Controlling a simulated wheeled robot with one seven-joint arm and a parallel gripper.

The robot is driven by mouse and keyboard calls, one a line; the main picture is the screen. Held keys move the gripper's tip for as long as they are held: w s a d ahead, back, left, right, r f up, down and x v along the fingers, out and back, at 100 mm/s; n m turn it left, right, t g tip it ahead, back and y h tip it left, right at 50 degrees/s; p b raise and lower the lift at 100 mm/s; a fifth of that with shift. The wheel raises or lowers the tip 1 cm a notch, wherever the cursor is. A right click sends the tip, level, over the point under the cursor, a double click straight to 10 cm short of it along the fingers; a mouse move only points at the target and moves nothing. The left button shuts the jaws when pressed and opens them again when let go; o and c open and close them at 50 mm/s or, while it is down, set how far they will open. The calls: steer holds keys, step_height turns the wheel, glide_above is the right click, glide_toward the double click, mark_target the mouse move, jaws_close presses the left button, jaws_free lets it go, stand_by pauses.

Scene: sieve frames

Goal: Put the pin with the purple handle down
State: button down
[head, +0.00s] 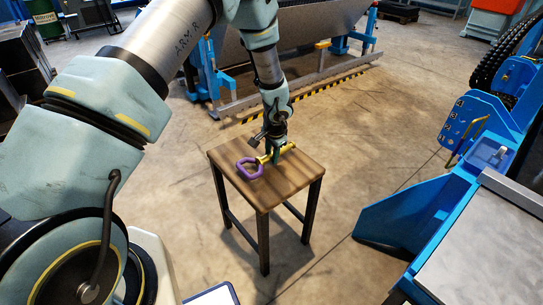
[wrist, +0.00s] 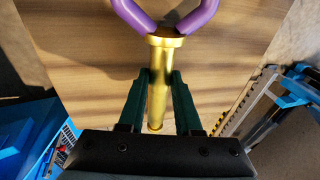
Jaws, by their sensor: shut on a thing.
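The pin has a purple loop handle (head: 249,168) and a gold shaft (head: 288,148). My gripper (head: 274,155) is shut on the gold shaft, just above or at the top of a small wooden table (head: 265,192). In the wrist view the green fingers of my gripper (wrist: 160,88) stand on both sides of the gold shaft (wrist: 158,95), below its collar. The purple handle (wrist: 197,18) points away from my gripper and is cut by the top edge. The pin lies about level over the wood; I cannot tell whether it touches the tabletop.
The table's front part is bare. Blue machinery (head: 455,180) with a grey flat top stands at the right. A blue frame (head: 205,80) with a yellow-black floor stripe (head: 310,92) is behind. Open concrete floor surrounds the table.

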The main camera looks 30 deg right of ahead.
steer(key=shift+f, duration=0.25)
steer(key=shift+f, duration=0.2)
steer(key=c, duration=0.6)
jaws_free()
